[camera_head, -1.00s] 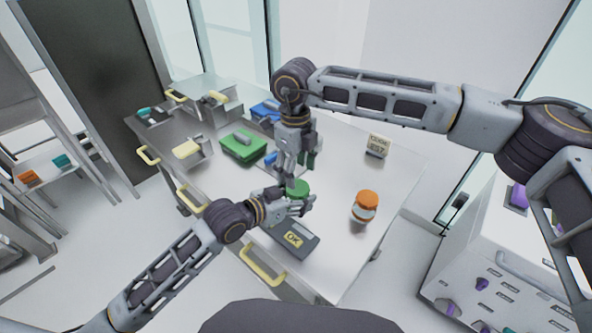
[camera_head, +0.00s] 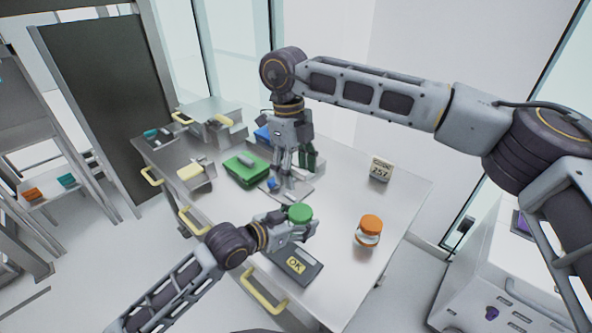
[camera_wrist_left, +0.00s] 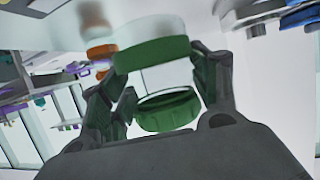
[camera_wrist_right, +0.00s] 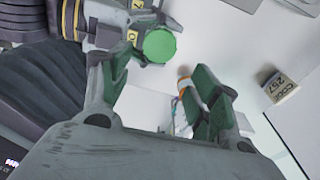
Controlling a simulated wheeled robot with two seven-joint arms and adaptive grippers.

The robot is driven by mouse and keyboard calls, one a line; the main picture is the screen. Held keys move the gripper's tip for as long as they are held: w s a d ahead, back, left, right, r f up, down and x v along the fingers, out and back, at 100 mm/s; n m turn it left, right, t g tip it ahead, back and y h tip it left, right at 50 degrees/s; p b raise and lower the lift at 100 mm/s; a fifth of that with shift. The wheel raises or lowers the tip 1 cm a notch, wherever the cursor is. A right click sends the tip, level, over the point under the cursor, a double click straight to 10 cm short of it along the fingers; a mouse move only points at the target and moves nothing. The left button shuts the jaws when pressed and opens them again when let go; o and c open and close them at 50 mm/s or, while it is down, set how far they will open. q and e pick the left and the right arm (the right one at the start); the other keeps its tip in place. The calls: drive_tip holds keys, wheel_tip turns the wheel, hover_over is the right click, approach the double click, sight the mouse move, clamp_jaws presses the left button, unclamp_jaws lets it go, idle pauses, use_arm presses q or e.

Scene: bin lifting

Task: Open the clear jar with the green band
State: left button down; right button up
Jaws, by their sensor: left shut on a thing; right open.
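The clear jar with the green band (camera_wrist_left: 150,52) is between the fingers of my left gripper (camera_head: 302,228), which is shut on it. Its green lid (camera_head: 299,213) faces up in the head view. The lid also shows in the left wrist view (camera_wrist_left: 168,108), with clear wall between it and the band. I cannot tell whether the lid is loose. My right gripper (camera_head: 292,178) points down, open and empty, behind and above the lid. In the right wrist view the lid (camera_wrist_right: 159,45) is beyond the fingers, apart from them.
An orange-lidded jar (camera_head: 369,232) stands to the right on the metal table. A code 257 block (camera_head: 381,168) stands at the back right. A green box (camera_head: 246,170) and trays are at left.

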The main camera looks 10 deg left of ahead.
sight(300, 211)
drive_tip(key=shift+f, duration=0.1)
drive_tip(key=shift+s+d+f, duration=0.15)
drive_tip(key=shift+d+f, duration=0.05)
drive_tip(key=shift+f, duration=1.75)
drive_tip(key=shift+s+d+f, duration=0.1)
drive_tip(key=shift+d+f, duration=0.1)
drive_tip(key=shift+f, duration=1.7)
drive_tip(key=shift+s+d+f, duration=0.15)
drive_tip(key=shift+d+f, duration=0.05)
drive_tip(key=shift+f, duration=1.75)
drive_tip(key=shift+c, duration=0.3)
drive_tip(key=c, duration=0.7)
drive_tip(key=o, duration=1.1)
drive_tip(key=shift+r, duration=2.25)
